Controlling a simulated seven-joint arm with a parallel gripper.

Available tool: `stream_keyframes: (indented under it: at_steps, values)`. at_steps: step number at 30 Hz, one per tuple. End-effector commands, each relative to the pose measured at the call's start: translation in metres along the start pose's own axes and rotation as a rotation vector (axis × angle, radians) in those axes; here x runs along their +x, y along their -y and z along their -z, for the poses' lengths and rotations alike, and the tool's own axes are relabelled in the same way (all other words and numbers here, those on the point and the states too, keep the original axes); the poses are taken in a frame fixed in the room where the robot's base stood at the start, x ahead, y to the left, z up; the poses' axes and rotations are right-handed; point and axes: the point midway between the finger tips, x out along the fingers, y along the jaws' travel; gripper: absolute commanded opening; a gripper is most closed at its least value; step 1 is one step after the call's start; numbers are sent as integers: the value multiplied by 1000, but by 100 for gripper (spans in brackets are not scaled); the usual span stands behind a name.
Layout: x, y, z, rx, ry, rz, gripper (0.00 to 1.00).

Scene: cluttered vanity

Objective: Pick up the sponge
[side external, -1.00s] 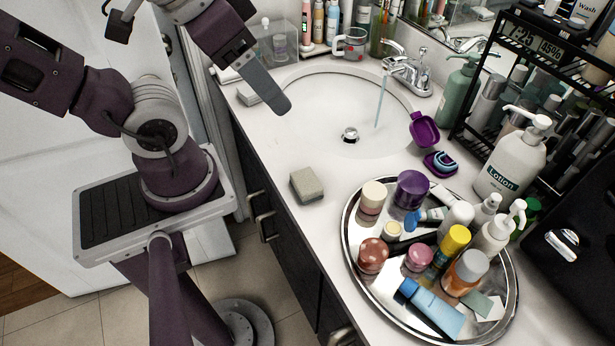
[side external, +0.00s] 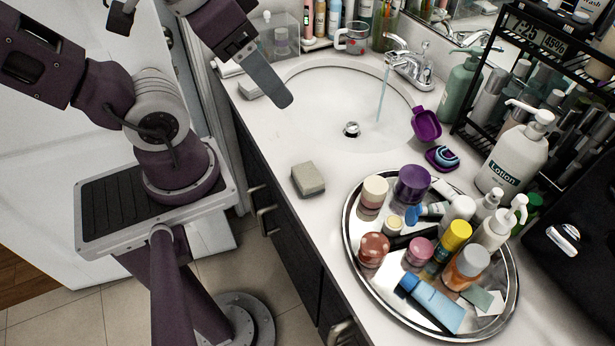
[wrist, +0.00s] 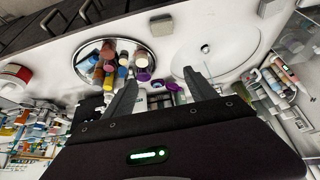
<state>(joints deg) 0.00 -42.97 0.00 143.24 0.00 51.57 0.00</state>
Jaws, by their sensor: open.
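The sponge (side external: 308,179) is a grey-beige block lying flat on the white counter, between the sink and the round tray, close to the counter's front edge. In the wrist view the sponge (wrist: 161,26) shows at the top centre, beyond my fingertips. My gripper (side external: 284,98) hangs over the left part of the sink in the side view, up and behind the sponge and apart from it. Only one finger shows clearly there. In the wrist view my gripper (wrist: 160,77) has its two fingers spread wide with nothing between them.
A round metal tray (side external: 352,257) crowded with jars, tubes and bottles stands right of the sponge. The sink (side external: 330,100) has its faucet running. An open purple case (side external: 426,124) and a lotion bottle (side external: 514,158) stand to the right. The counter around the sponge is clear.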

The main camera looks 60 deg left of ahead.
Motion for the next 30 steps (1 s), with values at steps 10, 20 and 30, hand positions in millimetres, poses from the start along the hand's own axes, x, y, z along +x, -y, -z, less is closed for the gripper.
stream_keyframes:
  at_steps: [10, 20, 30]
  values:
    - [9, 5, 2, 57, 36, 42, 71]
    - [148, 48, -5, 1131, 502, -30, 71]
    - [212, 17, -27, 1597, 374, -405, 71]
